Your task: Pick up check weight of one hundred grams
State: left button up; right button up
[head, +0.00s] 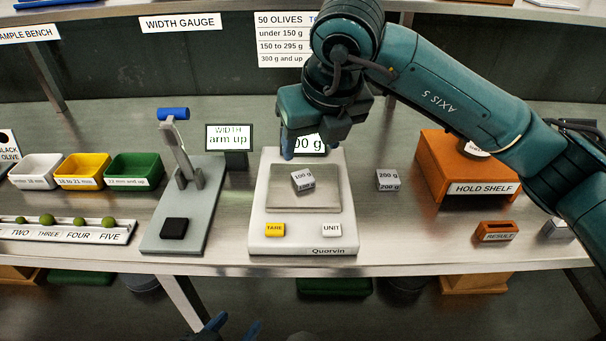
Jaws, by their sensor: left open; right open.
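The check weight of one hundred grams (302,180) is a small grey block labelled 100 g. It sits on the metal pan (325,200) of the white Quorvin scale (303,245), slightly turned. My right gripper (310,146) is open and empty above the back of the scale, behind and above the weight, apart from it. It partly covers the scale's display (312,143), where "00 g" shows. My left gripper (232,328) is low at the bottom edge, in front of the bench; only its blue fingertips show, apart, with nothing between them.
A 200 g weight (388,180) stands right of the scale. The orange hold shelf (450,165) and a result block (495,231) are further right. The width gauge (180,205) stands close on the scale's left. Trays and olives lie far left.

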aim_at(304, 177)
jog(key=x, duration=0.3)
jog(key=shift+f, duration=0.35)
jog(key=shift+s+p+x, duration=0.2)
jog(key=shift+p+x, duration=0.3)
jog(key=shift+x, duration=2.25)
jog(key=shift+d+f, duration=0.1)
jog(key=c, duration=1.1)
